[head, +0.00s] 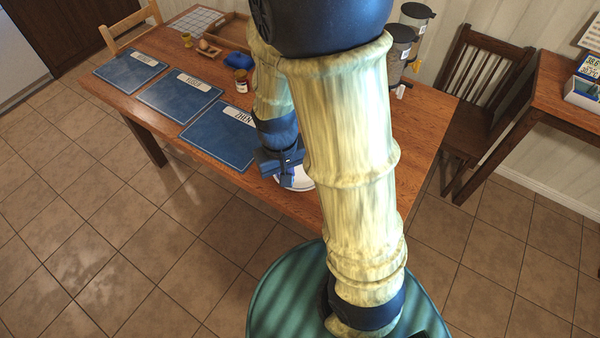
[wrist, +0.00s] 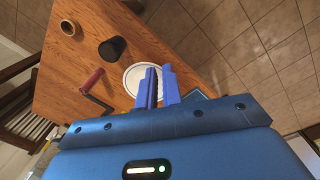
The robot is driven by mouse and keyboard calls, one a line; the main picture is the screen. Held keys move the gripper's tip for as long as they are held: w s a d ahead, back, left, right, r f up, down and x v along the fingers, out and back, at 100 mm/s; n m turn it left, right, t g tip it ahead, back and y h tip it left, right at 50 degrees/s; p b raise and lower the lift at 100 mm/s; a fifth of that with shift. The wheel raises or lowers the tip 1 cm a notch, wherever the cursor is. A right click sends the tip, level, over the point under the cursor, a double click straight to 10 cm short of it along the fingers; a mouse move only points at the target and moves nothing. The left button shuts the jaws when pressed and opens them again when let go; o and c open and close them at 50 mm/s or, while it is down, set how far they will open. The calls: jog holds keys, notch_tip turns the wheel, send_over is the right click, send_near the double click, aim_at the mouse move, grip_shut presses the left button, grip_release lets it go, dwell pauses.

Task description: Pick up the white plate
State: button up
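The white plate (wrist: 133,82) lies near the table edge in the wrist view, partly covered by my gripper's fingers. In the head view a part of the white plate (head: 303,182) shows between my gripper and my arm; the rest is hidden. My gripper (wrist: 161,72) has its two blue fingers close together over the plate's right side, with a narrow gap between them. In the head view my gripper (head: 285,176) is at the plate's left side. I cannot tell whether the fingers touch or clasp the rim.
Several blue placemats with name cards, one reading ZHEN (head: 219,138), lie along the near table edge. A wooden chair (head: 482,95) is at the right.

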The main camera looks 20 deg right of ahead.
notch_tip(320, 180, down, 13)
jog(key=w+a+g+h+b, duration=0.1)
jog(key=a+g+h+b, duration=0.1)
jog(key=h+b, duration=0.25)
jog(key=n+t+h+b, duration=0.5)
jog(key=t+h+b, duration=0.4)
jog(key=b, duration=0.2)
send_near(267, 196)
notch_tip(267, 196, up, 4)
jog(key=a, duration=0.2)
jog(key=shift+s+f, duration=0.1)
jog(key=shift+s, duration=0.15)
jog(key=p+x, duration=0.1)
jog(key=x, duration=1.1)
jog(key=shift+s+d+f, duration=0.1)
